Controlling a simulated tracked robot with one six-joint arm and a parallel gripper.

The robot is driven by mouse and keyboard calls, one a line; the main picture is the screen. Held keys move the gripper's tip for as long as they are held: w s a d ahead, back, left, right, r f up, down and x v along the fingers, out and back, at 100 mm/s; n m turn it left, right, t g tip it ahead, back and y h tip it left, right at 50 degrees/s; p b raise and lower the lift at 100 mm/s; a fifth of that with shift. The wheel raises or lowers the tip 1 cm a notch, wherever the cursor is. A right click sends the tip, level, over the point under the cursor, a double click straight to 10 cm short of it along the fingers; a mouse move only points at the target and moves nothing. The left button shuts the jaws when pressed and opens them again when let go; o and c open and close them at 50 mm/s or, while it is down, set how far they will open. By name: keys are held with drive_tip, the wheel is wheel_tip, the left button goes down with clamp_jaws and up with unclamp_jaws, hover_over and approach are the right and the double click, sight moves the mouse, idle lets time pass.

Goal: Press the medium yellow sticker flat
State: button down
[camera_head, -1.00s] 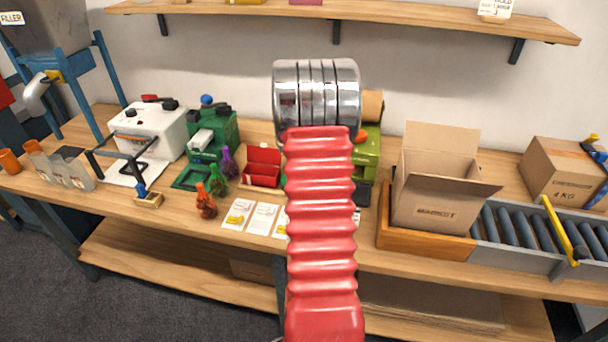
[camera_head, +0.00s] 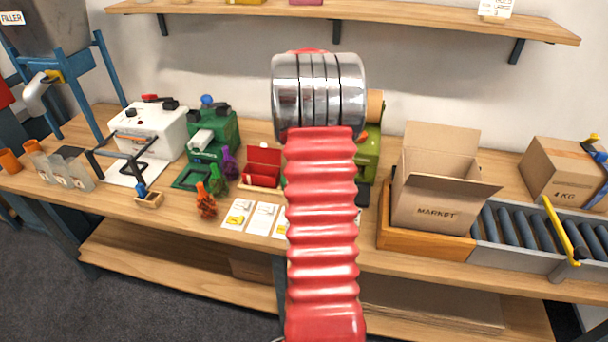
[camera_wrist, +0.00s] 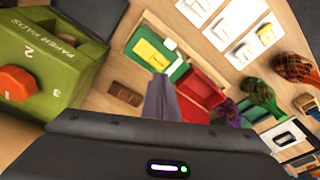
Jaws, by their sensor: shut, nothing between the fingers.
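In the wrist view, a yellow sticker-like patch (camera_wrist: 149,53) lies on a green and white block (camera_wrist: 170,70) just beyond my fingertips. I cannot read its size or see whether its edges lie flat. My gripper (camera_wrist: 163,80) is shut and empty, its tips pointing at the near edge of that block; I cannot tell whether they touch it. White cards with small yellow marks (camera_wrist: 264,38) lie at the upper right. In the head view, the cards (camera_head: 262,218) lie at the bench's front edge, and my red arm hides my gripper and the block.
An open red box (camera_wrist: 203,88) stands right beside the block. A green machine with an orange knob (camera_wrist: 16,83) is at the left. Coloured net bags (camera_wrist: 257,91) are at the right. In the head view, an open carton (camera_head: 432,190) stands right of my arm.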

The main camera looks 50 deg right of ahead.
drive_tip(key=shift+r, duration=1.15)
drive_tip(key=shift+s+a+f+m, duration=0.2)
drive_tip(key=shift+s+a+f, duration=0.25)
drive_tip(key=shift+f, duration=0.2)
drive_tip(key=shift+s+a+f+m, duration=0.2)
drive_tip(key=shift+s+a+f, duration=0.25)
drive_tip(key=shift+f, duration=0.15)
drive_tip(key=s+a+r+n+t, duration=0.1)
drive_tip(key=s+a+r, duration=0.3)
drive_tip(key=a, duration=1.1)
drive_tip(key=s+a+r+n+t, duration=0.1)
drive_tip(key=s+a+r+n, duration=0.3)
drive_tip(key=a, duration=1.2)
drive_tip(key=s+a+r+n+t+y, duration=0.1)
drive_tip(key=a+r, duration=0.5)
drive_tip(key=a, duration=1)
drive_tip(key=s+n+t, duration=0.1)
drive_tip(key=s+n, duration=0.1)
drive_tip(key=s, duration=0.1)
drive_tip(key=shift+a, duration=0.2)
